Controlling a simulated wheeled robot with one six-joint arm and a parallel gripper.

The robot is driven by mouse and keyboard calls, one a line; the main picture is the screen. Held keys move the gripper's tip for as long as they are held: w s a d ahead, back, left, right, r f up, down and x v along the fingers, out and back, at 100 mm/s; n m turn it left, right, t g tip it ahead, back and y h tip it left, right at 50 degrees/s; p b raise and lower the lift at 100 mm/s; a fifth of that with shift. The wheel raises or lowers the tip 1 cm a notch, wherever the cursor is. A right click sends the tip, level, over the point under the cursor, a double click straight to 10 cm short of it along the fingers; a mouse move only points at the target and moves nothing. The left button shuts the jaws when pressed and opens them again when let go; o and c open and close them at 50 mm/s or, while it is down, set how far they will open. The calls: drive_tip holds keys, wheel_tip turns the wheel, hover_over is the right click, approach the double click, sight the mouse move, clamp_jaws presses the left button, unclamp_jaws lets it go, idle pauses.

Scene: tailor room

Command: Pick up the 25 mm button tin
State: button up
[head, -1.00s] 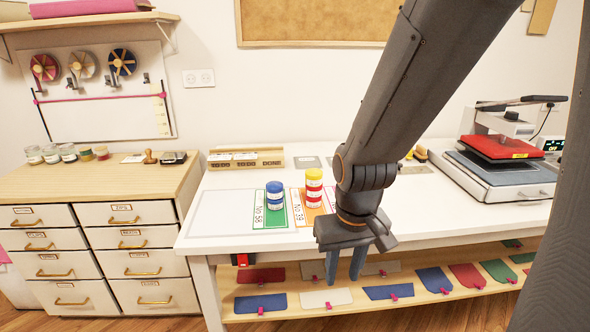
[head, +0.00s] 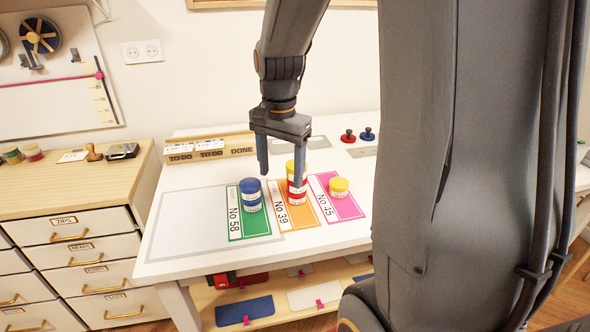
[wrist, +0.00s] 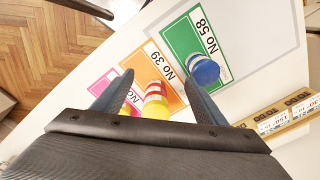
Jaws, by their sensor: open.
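Button tins stand on numbered cards; their size labels are too small to read, so I cannot tell which is the 25 mm one. Blue tins (head: 251,194) are stacked on the green No 58 card (head: 259,225). A stack with red tins (head: 297,195) and yellow on top stands on the orange No 39 card (head: 297,217). A yellow tin (head: 339,186) is on the pink No 45 card (head: 345,208). My gripper (head: 279,178) is open and empty, pointing down above the cards. In the wrist view the red and yellow stack (wrist: 155,97) shows between the fingers (wrist: 157,77).
The white table (head: 200,255) has a bare outlined area left of the cards. A wooden holder with TO DO and DONE labels (head: 210,148) stands behind. A drawer cabinet (head: 85,245) is left.

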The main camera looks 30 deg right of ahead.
sight(289, 164)
drive_tip(key=w+d+r+m, duration=0.1)
drive_tip(key=d+m, duration=0.1)
drive_tip(key=w+d+r+m, duration=0.1)
drive_tip(key=d+m, duration=0.1)
drive_tip(key=w+d+r+m, duration=0.2)
drive_tip(key=m, duration=0.1)
drive_tip(key=shift+d, duration=0.1)
drive_tip(key=shift+w+d+m, duration=0.1)
drive_tip(key=shift+d+m, duration=0.05)
drive_tip(key=shift+m, duration=0.15)
drive_tip(key=shift+w+d+f+p, duration=0.15)
drive_tip(key=shift+f+p, duration=0.55)
drive_tip(key=shift+f, duration=1.2)
drive_tip(key=shift+d+f+p, duration=0.25)
drive_tip(key=shift+f+p, duration=0.45)
drive_tip(key=shift+f, duration=1.15)
drive_tip(key=shift+c, duration=0.4)
drive_tip(key=c, duration=1.1)
